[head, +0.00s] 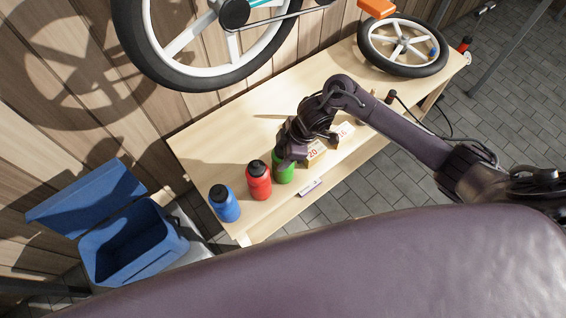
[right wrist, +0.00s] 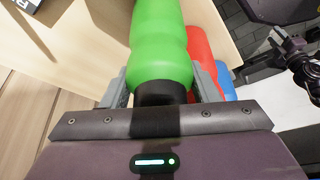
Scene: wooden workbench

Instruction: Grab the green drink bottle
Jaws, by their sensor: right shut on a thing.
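The green drink bottle (head: 284,171) stands on the wooden workbench, at the right end of a row of bottles. My right gripper (head: 287,156) is over its top and hides its cap in the head view. In the right wrist view the green bottle (right wrist: 160,50) lies between the two grey fingers of my right gripper (right wrist: 162,84), which are shut on it near its dark cap. My left gripper does not show in the head view.
A red bottle (head: 259,182) stands close to the left of the green one, with a blue bottle (head: 224,205) beyond it. Small numbered boxes (head: 314,153) stand to the right. A bicycle wheel (head: 403,46) lies at the bench's far end. An open blue bin (head: 133,243) is at left.

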